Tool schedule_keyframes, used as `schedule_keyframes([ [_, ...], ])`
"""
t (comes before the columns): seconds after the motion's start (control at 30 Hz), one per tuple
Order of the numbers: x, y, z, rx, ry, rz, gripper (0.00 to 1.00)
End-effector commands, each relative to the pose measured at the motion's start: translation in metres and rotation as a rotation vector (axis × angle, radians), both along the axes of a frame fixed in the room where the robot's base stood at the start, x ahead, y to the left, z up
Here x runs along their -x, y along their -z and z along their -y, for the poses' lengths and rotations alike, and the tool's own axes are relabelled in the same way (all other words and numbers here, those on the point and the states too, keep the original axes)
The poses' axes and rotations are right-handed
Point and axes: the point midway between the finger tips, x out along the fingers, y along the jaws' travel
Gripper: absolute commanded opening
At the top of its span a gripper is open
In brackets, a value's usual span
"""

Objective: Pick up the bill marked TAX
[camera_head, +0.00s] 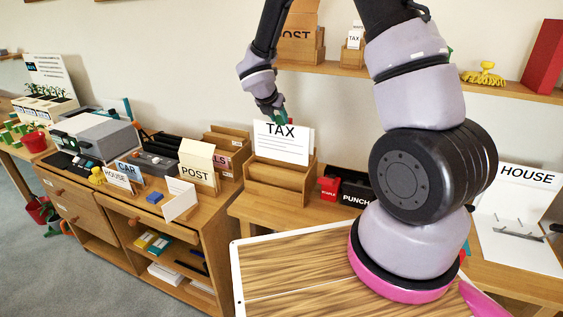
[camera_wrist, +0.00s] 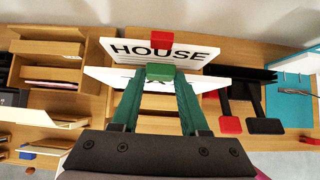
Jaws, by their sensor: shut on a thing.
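The white bill marked TAX (camera_head: 283,148) stands upright at the wooden holder (camera_head: 275,188) in the head view. Whether its lower edge is inside the holder or just above it, I cannot tell. My gripper (camera_head: 279,116) comes down from above and is shut on the bill's top edge. In the wrist view, the green fingers of my gripper (camera_wrist: 160,73) close on a white bill (camera_wrist: 108,78) whose word is mostly hidden. A bill marked HOUSE (camera_wrist: 130,48) stands just behind it there, with a red piece at its top.
A black and red punch and stapler set (camera_head: 345,190) sits right of the holder. A POST holder (camera_head: 197,165) and a CAR card (camera_head: 128,170) stand on the left cabinet. A shelf (camera_head: 340,70) runs above. A HOUSE board (camera_head: 522,215) stands far right.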

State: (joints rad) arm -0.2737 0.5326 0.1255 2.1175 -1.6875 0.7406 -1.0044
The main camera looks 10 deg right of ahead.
Motion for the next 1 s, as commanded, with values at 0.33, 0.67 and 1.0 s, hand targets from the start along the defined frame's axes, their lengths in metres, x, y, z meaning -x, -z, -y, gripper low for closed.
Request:
schedule_keyframes([
  [0.33, -0.001, -0.022, 0.0, -0.001, -0.001, 0.003, 0.0],
  [0.67, 0.0, -0.034, 0.0, -0.001, -0.001, 0.0, 0.0],
  [1.0, 0.0, -0.034, 0.0, -0.001, -0.001, 0.0, 0.0],
])
